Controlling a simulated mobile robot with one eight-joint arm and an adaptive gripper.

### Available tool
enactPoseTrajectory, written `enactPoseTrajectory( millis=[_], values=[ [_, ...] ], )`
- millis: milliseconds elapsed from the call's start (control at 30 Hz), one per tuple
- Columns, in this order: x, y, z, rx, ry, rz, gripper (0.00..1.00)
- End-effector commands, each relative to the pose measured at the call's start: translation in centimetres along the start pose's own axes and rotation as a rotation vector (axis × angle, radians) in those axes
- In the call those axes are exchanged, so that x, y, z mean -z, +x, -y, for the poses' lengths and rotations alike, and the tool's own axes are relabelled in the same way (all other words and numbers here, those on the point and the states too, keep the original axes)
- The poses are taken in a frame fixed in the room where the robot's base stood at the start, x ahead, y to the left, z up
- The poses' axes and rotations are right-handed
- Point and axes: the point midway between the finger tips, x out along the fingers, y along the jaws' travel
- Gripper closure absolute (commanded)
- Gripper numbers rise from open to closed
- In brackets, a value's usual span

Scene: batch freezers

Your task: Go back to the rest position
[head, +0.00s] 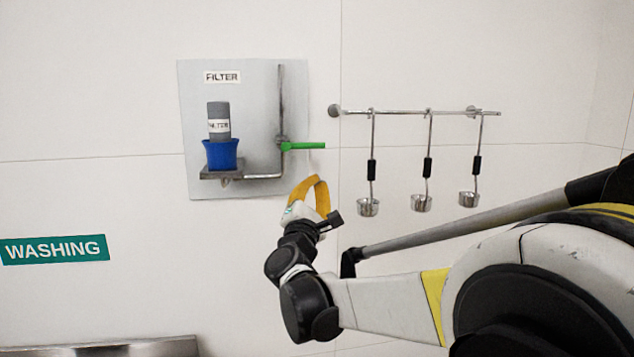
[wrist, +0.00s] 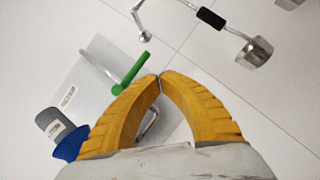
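My gripper (head: 318,182) has yellow curved fingers and is in front of the wall, just right of and below the green valve handle (head: 303,146). In the wrist view the fingertips of my gripper (wrist: 160,77) meet, with nothing held between them. The green handle also shows in the wrist view (wrist: 131,73), beside the left finger; whether they touch I cannot tell. My arm (head: 385,303) reaches in from the lower right.
A grey filter (head: 218,112) stands in a blue cup (head: 221,154) on the wall panel (head: 255,100). Several ladles (head: 371,170) hang from a rail (head: 400,111) to the right. A metal edge (head: 150,347) shows at lower left. The wall around the WASHING sign (head: 54,249) is clear.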

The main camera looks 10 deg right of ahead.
Motion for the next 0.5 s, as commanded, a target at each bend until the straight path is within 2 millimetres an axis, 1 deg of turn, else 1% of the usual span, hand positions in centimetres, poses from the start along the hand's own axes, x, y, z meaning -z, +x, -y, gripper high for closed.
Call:
enactPoseTrajectory(
  millis=[267,333,367,433,467,500],
  values=[
    [0.0,0.0,0.0,0.001,0.001,0.0,1.0],
    [-0.3,-0.2,0.6,0.016,0.017,0.001,1.0],
    [-0.6,-0.4,1.2,0.032,0.036,0.001,1.0],
    [-1.5,-1.4,3.5,0.097,0.107,0.003,1.0],
    [-2.0,-2.1,5.0,0.137,0.152,0.004,1.0],
    [-2.8,-3.2,7.3,0.201,0.224,0.007,1.0]
  ],
)
